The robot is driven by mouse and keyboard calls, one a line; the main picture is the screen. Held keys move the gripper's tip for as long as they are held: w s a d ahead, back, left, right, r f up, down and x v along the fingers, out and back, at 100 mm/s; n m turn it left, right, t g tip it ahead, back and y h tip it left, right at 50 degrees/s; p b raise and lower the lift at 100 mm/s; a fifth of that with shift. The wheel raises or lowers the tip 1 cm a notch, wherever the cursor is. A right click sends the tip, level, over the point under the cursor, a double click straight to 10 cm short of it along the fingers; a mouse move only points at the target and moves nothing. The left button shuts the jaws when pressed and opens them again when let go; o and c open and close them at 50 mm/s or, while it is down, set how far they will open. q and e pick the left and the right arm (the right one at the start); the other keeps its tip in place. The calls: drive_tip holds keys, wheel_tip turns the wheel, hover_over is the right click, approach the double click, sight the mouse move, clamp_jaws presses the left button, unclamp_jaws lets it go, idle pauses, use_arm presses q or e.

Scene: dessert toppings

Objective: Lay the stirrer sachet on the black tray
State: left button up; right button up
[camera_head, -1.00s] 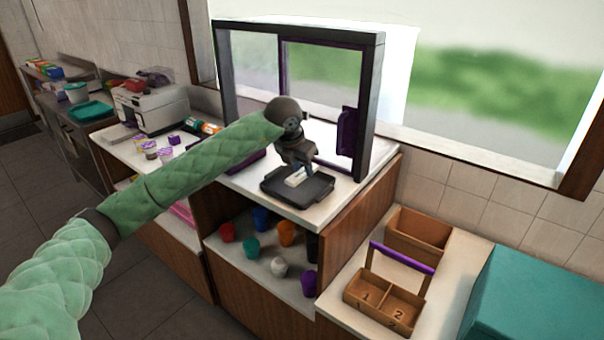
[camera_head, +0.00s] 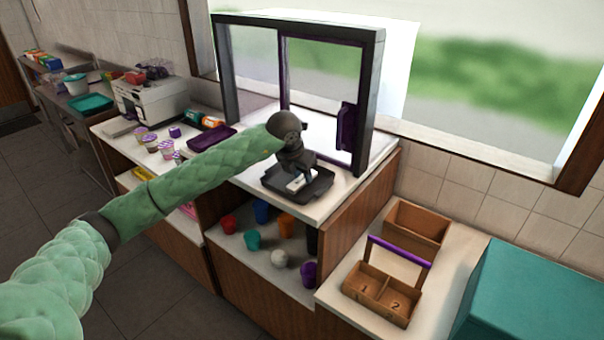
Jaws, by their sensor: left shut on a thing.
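The black tray (camera_head: 314,191) lies on the white counter in front of the framed serving window. My left gripper (camera_head: 296,180) is over the tray, pointing down, its fingers low near the tray floor. It is shut on the white stirrer sachet (camera_head: 299,184), which shows small and pale under the fingers. The sachet is within the tray's outline; I cannot tell whether it touches the tray floor. The gripper partly covers the sachet and the tray's far side. My right gripper is not in view.
The window frame (camera_head: 370,100) with its purple handle stands right behind the tray. A purple tray (camera_head: 212,138) lies on the counter to the left, beyond my arm. Several coloured cups stand on the shelf below. A wooden caddy (camera_head: 381,292) is at lower right.

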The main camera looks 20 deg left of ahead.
use_arm(q)
drive_tip(key=shift+f, duration=0.1)
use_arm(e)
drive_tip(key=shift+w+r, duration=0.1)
use_arm(q)
drive_tip(key=o, duration=0.9)
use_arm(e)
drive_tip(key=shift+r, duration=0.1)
use_arm(q)
drive_tip(key=shift+r, duration=0.2)
drive_tip(key=shift+s+r, duration=0.15)
drive_tip(key=shift+r, duration=0.25)
drive_tip(key=shift+b+v, duration=2.1)
drive_tip(key=shift+v, duration=3.4)
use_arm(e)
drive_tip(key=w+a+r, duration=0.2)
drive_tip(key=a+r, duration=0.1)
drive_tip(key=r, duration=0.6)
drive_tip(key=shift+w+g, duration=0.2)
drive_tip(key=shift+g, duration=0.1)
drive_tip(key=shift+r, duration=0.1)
